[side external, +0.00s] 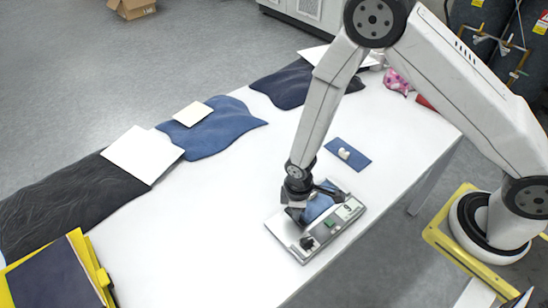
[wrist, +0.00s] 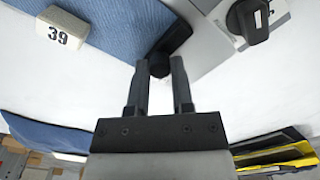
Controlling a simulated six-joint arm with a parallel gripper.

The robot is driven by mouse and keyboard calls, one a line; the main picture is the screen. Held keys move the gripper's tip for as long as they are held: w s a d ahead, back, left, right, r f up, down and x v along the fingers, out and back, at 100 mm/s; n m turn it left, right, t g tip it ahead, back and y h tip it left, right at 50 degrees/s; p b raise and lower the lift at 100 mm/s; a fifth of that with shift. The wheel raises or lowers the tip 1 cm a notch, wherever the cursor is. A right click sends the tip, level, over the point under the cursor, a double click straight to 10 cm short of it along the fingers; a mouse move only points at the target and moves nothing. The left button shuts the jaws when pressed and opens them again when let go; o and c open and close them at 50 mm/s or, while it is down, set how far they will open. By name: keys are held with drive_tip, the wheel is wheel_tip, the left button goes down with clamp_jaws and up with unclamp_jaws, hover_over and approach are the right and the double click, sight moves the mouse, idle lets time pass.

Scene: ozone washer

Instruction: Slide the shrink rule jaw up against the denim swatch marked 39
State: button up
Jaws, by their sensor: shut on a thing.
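The shrink rule (side external: 303,243) is a flat grey metal device lying on the white table. Its grey body and black knob (wrist: 247,20) show at the top right of the wrist view. A blue denim swatch (side external: 318,207) lies along it, and a white block marked 39 (wrist: 62,28) sits on the denim (wrist: 115,25) in the wrist view. The dark jaw (wrist: 178,36) lies close by the denim's edge; I cannot tell if they touch. My gripper (wrist: 158,68) is shut on the jaw's round black post. In the side view, my gripper (side external: 295,212) partly hides the jaw.
A small blue swatch (side external: 348,154) with a pale piece on it lies behind the rule. Larger dark and blue cloths and white cards (side external: 142,154) line the table's left edge. A yellow-edged stack (side external: 62,270) stands at front left. The white table's middle is clear.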

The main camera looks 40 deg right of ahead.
drive_tip(key=shift+d, duration=0.55)
drive_tip(key=o, duration=0.7)
drive_tip(key=shift+o, duration=0.2)
drive_tip(key=shift+r, duration=0.1)
wheel_tip(320, 180, up, 8)
idle(0.4)
